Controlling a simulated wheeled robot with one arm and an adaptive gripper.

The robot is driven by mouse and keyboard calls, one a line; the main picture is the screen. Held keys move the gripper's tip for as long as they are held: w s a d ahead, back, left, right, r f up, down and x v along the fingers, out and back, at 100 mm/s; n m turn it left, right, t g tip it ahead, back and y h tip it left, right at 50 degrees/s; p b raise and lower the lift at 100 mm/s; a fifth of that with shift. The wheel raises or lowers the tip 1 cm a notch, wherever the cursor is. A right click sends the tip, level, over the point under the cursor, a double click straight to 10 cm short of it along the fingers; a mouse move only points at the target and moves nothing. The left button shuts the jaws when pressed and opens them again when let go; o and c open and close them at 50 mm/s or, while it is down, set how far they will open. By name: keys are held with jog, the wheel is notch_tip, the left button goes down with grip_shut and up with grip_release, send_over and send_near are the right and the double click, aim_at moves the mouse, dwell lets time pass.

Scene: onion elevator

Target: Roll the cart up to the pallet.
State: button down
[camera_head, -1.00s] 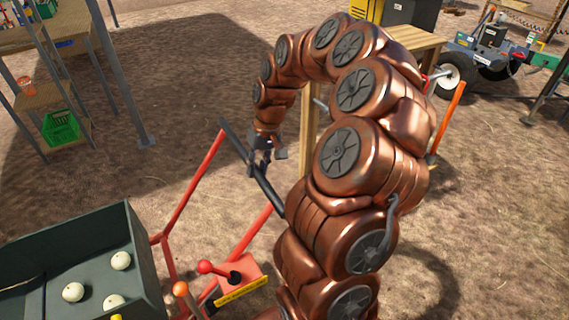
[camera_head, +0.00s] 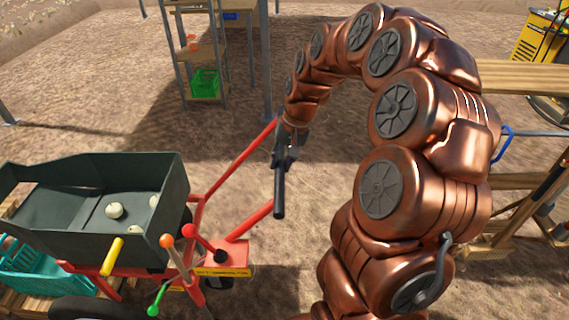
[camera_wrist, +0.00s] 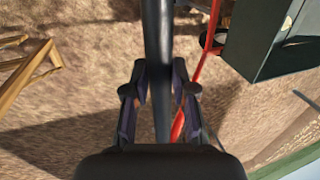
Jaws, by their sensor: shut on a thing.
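The cart has a dark green tray (camera_head: 165,200) on a red frame (camera_head: 233,165), with a few white onions (camera_head: 114,211) inside, and stands at the lower left of the head view. Its black handle bar (camera_head: 279,185) rises at the frame's end. My gripper (camera_head: 287,150) is shut on that handle bar; in the wrist view the bar (camera_wrist: 158,60) runs between both fingers. The tray also shows in the wrist view (camera_wrist: 262,45) at the upper right. A wooden pallet (camera_head: 50,301) shows in part at the lower left, beneath a teal crate and partly hidden by the cart.
The teal crate (camera_head: 35,272) is close to the cart's left side. Red, orange, yellow and green knobbed levers (camera_head: 190,231) stick up from the cart. A shelf with a green basket (camera_head: 205,83) stands behind. A wooden bench (camera_head: 525,78) is at the right. Bare ground (camera_head: 110,110) lies between.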

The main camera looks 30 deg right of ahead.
jog(key=shift+w+a, duration=0.15)
jog(key=c, duration=0.9)
grip_release()
jog(key=shift+a, duration=0.15)
jog(key=shift+c, duration=0.2)
jog(key=shift+r, duration=0.1)
jog(key=v, duration=1.1)
jog(key=shift+r, duration=0.4)
